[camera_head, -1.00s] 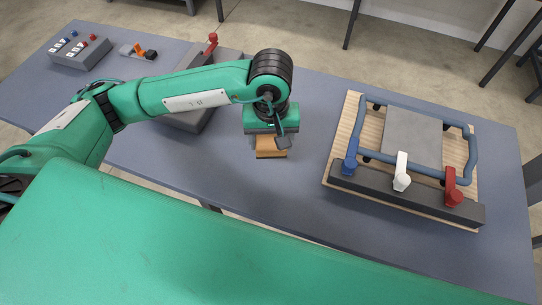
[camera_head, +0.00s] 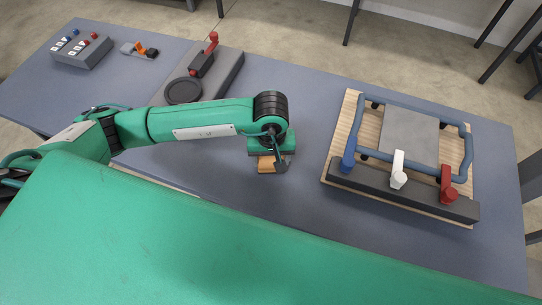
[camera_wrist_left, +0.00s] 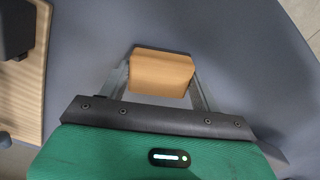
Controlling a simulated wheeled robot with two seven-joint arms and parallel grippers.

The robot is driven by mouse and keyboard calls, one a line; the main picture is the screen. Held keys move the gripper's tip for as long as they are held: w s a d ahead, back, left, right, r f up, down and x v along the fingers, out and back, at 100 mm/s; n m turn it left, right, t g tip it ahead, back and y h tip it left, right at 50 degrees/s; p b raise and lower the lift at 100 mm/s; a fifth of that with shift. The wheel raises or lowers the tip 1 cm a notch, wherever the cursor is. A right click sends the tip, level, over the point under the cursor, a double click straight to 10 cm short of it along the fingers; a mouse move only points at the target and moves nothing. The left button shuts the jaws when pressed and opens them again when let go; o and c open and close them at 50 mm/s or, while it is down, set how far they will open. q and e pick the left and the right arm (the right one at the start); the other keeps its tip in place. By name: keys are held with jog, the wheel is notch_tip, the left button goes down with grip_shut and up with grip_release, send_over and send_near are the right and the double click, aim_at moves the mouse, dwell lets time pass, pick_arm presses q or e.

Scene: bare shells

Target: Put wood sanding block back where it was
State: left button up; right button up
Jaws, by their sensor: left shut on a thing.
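The wood sanding block (camera_head: 266,164) is a small orange-brown block below my left gripper in the head view. In the left wrist view the block (camera_wrist_left: 160,74) sits between the two grey fingers. My left gripper (camera_head: 270,160) is shut on it, near the middle of the blue-grey table. In the wrist view the gripper (camera_wrist_left: 160,80) has one finger on each side of the block. I cannot tell whether the block touches the table. My right gripper is not in view.
To the right, a wooden board (camera_head: 343,135) carries a blue frame (camera_head: 420,108), a grey plate and three coloured levers. At the back left are a grey device (camera_head: 226,72) with a red lever, an orange-black part (camera_head: 139,50) and a switch box (camera_head: 82,51). The table between gripper and board is clear.

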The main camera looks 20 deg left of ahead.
aim_at(271, 160)
pick_arm(q)
jog(key=shift+f, duration=0.2)
jog(key=o, duration=1)
jog(key=shift+r, duration=0.1)
jog(key=shift+o, duration=0.2)
jog(key=shift+r, duration=0.4)
notch_tip(271, 160, up, 12)
jog(key=b, duration=0.3)
jog(key=shift+f, duration=0.25)
